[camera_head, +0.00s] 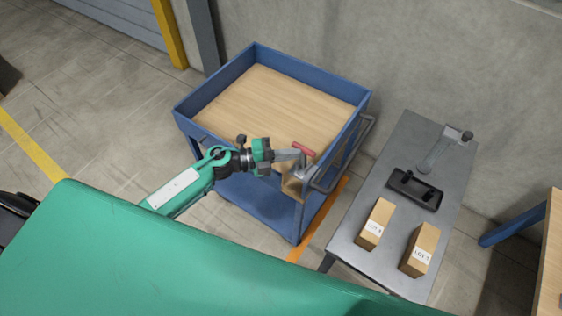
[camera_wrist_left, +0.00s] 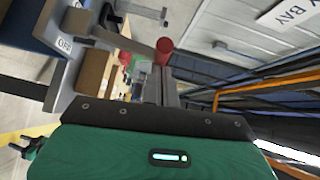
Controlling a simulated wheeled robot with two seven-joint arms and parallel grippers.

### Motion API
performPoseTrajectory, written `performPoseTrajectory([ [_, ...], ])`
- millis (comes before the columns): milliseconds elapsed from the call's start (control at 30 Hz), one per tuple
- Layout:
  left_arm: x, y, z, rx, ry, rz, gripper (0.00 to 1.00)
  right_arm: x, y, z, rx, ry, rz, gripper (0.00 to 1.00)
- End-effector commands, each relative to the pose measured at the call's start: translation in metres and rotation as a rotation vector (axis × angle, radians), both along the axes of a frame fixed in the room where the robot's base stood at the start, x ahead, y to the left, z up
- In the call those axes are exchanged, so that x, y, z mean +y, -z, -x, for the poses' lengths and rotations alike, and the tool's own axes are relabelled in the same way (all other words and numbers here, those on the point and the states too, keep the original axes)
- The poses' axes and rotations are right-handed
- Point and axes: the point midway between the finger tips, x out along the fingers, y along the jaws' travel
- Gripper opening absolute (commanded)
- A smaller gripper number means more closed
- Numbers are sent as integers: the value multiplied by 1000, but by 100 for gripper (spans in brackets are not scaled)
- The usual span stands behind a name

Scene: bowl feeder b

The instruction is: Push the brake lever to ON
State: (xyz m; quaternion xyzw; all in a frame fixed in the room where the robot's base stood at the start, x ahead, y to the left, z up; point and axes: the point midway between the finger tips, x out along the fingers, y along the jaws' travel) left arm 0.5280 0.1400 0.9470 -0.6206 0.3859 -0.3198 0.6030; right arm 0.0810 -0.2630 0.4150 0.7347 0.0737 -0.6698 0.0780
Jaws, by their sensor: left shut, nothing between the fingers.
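The brake lever (camera_head: 303,149) has a red grip and sits at the near right corner of a blue cart (camera_head: 262,52) with a wooden deck. In the left wrist view, a red rounded end (camera_wrist_left: 165,45), which looks like the lever's grip, shows just beyond the fingers (camera_wrist_left: 162,85). My right gripper is not in view.
The cart's grey push handle (camera_head: 345,165) is close to the gripper. A grey table (camera_head: 350,235) to the right holds two labelled boxes (camera_head: 375,225) (camera_head: 420,250), a black tray (camera_head: 415,188) and a grey device (camera_head: 455,135). The cart's deck is empty.

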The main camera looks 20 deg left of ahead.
Motion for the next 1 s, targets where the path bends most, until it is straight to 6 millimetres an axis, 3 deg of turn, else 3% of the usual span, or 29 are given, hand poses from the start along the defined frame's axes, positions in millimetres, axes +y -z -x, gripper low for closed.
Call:
performPoseTrajectory([
  [33, 0, -10, -4, 25, 1, -12, 0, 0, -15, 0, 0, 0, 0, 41],
  [100, -1, -11, -8, 65, 0, -22, 0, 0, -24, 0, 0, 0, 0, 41],
  [367, -8, -13, -29, 122, 0, -32, 0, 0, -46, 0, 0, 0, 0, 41],
  [700, -16, -9, -61, 119, 0, -33, 0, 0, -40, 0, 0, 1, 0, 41],
  [1000, -21, -6, -77, 120, 1, -32, 0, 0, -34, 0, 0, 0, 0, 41],
])
